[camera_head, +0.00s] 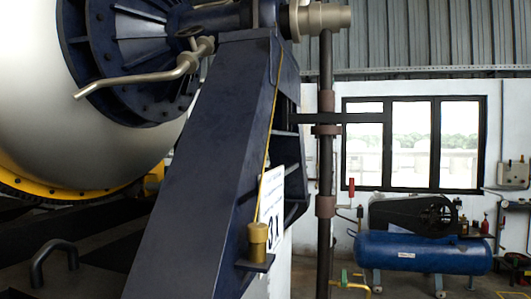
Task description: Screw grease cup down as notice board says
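The grease cup (257,238) is a small brass-coloured cylinder with a wider cap, standing upright on a dark bracket on the side of the blue slanted support. A thin yellow-brown pipe runs up from it along the support. The white notice board (271,190) is just behind and above the cup. It shows a large "3 X" and smaller lines too small to read; its lower left is partly hidden by the cup. Neither of my grippers is in view.
The blue slanted support (205,165) fills the middle. A large pale drum (45,110) with a blue hub is at left. A vertical brown pipe (325,150) stands right of the board. A blue compressor tank (420,252) stands below the window at right.

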